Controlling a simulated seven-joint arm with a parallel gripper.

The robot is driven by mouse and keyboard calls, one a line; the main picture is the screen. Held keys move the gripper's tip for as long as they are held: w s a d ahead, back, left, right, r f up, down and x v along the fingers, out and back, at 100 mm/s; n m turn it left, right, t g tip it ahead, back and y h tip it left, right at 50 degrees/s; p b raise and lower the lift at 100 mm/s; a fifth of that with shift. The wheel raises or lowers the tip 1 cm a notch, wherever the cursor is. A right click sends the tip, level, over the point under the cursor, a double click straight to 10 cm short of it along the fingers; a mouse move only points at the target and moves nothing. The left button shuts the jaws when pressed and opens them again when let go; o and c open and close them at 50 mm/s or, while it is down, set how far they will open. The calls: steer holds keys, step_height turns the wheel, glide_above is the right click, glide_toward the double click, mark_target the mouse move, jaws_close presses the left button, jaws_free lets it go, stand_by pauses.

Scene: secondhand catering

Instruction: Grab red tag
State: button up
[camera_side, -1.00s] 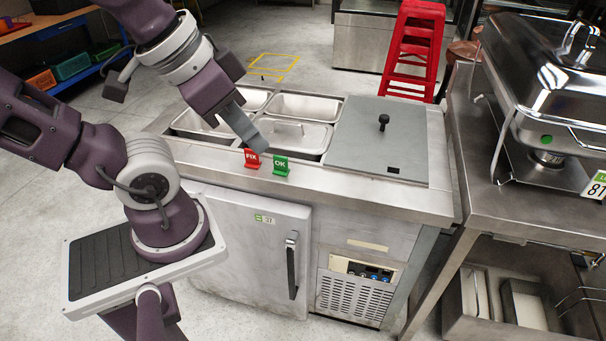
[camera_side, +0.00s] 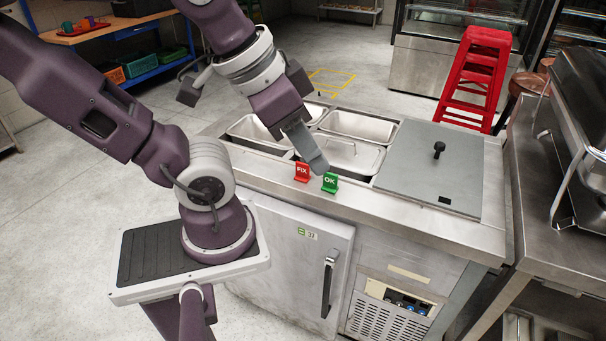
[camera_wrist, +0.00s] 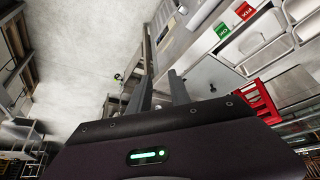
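The red tag (camera_side: 302,172), marked FIX, stands on the front steel ledge of the prep counter. A green tag (camera_side: 330,182), marked OK, stands just right of it. My gripper (camera_side: 318,163) points down beside the tags, its tips just above and right of the red tag in the side view. Whether they touch anything cannot be told there. In the wrist view my gripper (camera_wrist: 163,78) shows two separated fingers with nothing between them. The red tag (camera_wrist: 244,10) and green tag (camera_wrist: 222,30) are at the upper right, apart from the fingers.
Open steel pans (camera_side: 358,127) lie behind the tags, and a handled pan lid (camera_side: 340,158) is close to my gripper. A grey cover (camera_side: 425,185) with a black knob fills the counter's right. A chafing dish (camera_side: 585,130) stands on the right-hand table.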

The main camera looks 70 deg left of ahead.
steer(key=shift+o, duration=1)
steer(key=m+g+y, duration=0.8)
steer(key=m+g, duration=0.1)
steer(key=g, duration=0.1)
glide_toward(304, 164)
steer(key=s+d+r, duration=0.2)
steer(key=d+r, duration=0.2)
steer(key=d, duration=0.2)
steer(key=a+f+m+y, duration=0.1)
steer(key=a+f, duration=0.1)
steer(key=w+a+f+m+y, duration=0.1)
steer(key=f+m+y, duration=0.1)
steer(key=w+a+f+m+g+y, duration=0.1)
steer(key=a+f, duration=0.1)
steer(key=f, duration=0.1)
steer(key=shift+a+y, duration=0.3)
steer(key=shift+a, duration=0.05)
steer(key=x, duration=0.4)
steer(key=f+x, duration=0.1)
steer(key=x, duration=0.1)
steer(key=shift+s+d, duration=0.15)
steer(key=shift+s, duration=0.05)
steer(key=shift+f, duration=0.15)
jaws_close()
